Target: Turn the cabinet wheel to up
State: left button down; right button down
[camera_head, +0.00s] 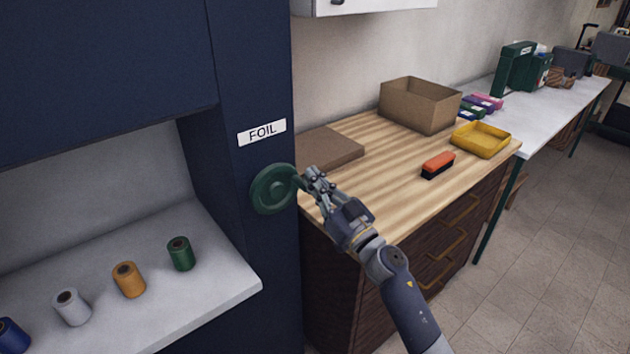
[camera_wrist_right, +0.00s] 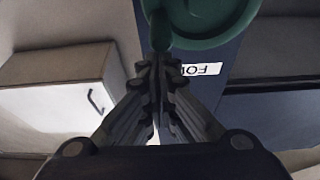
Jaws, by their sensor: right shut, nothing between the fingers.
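The green cabinet wheel (camera_head: 272,190) is mounted on the dark blue cabinet (camera_head: 254,95), just below the white FOIL label (camera_head: 262,132). A short handle knob sticks out from the wheel's right side. My right gripper (camera_head: 312,180) is shut with nothing between its fingers, right beside the knob; I cannot tell whether it touches. In the right wrist view, the wheel (camera_wrist_right: 212,18) fills the top, its knob (camera_wrist_right: 160,30) just beyond the closed fingertips (camera_wrist_right: 160,65). The label (camera_wrist_right: 200,69) shows upside down there. My left gripper is not in view.
Several spools, such as the green one (camera_head: 180,253), stand on the grey shelf (camera_head: 215,285) to the left. A wooden counter (camera_head: 390,180) on the right holds a cardboard box (camera_head: 420,106), a yellow tray (camera_head: 480,140), and an orange brush (camera_head: 438,163).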

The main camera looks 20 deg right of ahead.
jog(key=shift+s+d+f+m+h, duration=0.1)
jog(key=shift+f+m+h, duration=0.2)
jog(key=shift+f+m, duration=0.45)
jog(key=shift+f, duration=0.1)
jog(key=shift+p, duration=0.3)
notch_tip(320, 180, up, 5)
jog(key=p, duration=0.4)
jog(key=b+v, duration=0.2)
jog(key=v, duration=0.8)
jog(key=shift+d+t, duration=0.2)
jog(key=shift+t, duration=0.1)
